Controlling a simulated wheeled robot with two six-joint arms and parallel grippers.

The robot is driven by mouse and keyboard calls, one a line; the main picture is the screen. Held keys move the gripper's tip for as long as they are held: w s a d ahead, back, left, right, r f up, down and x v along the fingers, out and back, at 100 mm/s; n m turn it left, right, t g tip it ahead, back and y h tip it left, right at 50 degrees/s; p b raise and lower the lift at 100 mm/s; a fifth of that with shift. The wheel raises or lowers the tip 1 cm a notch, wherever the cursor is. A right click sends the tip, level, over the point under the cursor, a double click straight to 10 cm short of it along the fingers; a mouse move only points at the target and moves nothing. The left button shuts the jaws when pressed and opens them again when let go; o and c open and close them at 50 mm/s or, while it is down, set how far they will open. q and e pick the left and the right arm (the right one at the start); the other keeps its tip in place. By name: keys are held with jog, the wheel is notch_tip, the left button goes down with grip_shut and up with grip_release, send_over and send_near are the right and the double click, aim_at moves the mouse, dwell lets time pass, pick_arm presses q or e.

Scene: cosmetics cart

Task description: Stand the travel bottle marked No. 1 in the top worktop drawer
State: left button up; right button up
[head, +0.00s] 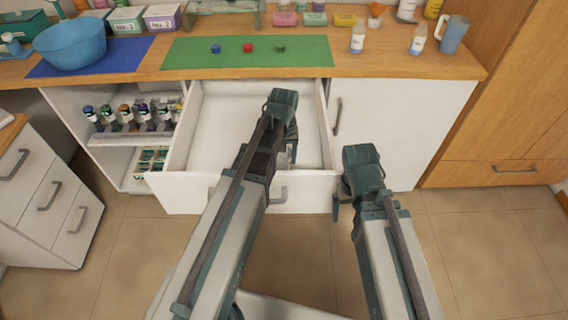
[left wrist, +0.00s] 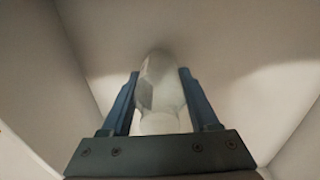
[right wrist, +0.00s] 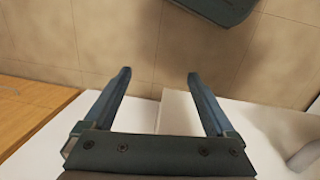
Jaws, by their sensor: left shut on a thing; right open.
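The top worktop drawer (head: 215,115) is pulled out, and its white inside is bare around my left arm. My left gripper (head: 291,140) is inside the drawer's outline, toward its right side. In the left wrist view, the left gripper (left wrist: 158,100) is shut on a pale, translucent travel bottle (left wrist: 160,85), with the drawer's white walls around it. The marking on the bottle cannot be read, and whether its base touches the drawer floor cannot be told. My right gripper (head: 340,205) is open and empty in front of the cabinet; its spread fingers show in the right wrist view (right wrist: 160,95).
Two bottles (head: 357,40) (head: 418,42) and a blue jug (head: 452,35) stand on the worktop's right. A green mat (head: 190,52) holds small coloured pieces. A blue bowl (head: 70,45) is at left. Open shelves (head: 115,138) left of the drawer hold several small bottles.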

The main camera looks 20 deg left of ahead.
pick_arm(q)
jog(key=shift+f, duration=0.6)
pick_arm(e)
jog(key=shift+f, duration=0.55)
jog(key=shift+f, duration=0.1)
pick_arm(q)
jog(key=shift+f+b, duration=0.25)
jog(key=shift+b, duration=0.15)
jog(key=o, duration=1.3)
jog(key=shift+r, duration=0.1)
jog(key=shift+o, duration=0.2)
jog(key=shift+r+p, duration=0.2)
jog(key=shift+p, duration=0.1)
notch_tip(320, 180, up, 12)
jog(key=p, duration=1.2)
pick_arm(e)
notch_tip(320, 180, up, 12)
pick_arm(q)
jog(key=shift+f, duration=0.1)
notch_tip(320, 180, down, 12)
jog(key=b, duration=1.2)
pick_arm(e)
notch_tip(320, 180, down, 12)
pick_arm(q)
jog(key=shift+r, duration=0.2)
pick_arm(e)
jog(key=shift+r, duration=0.2)
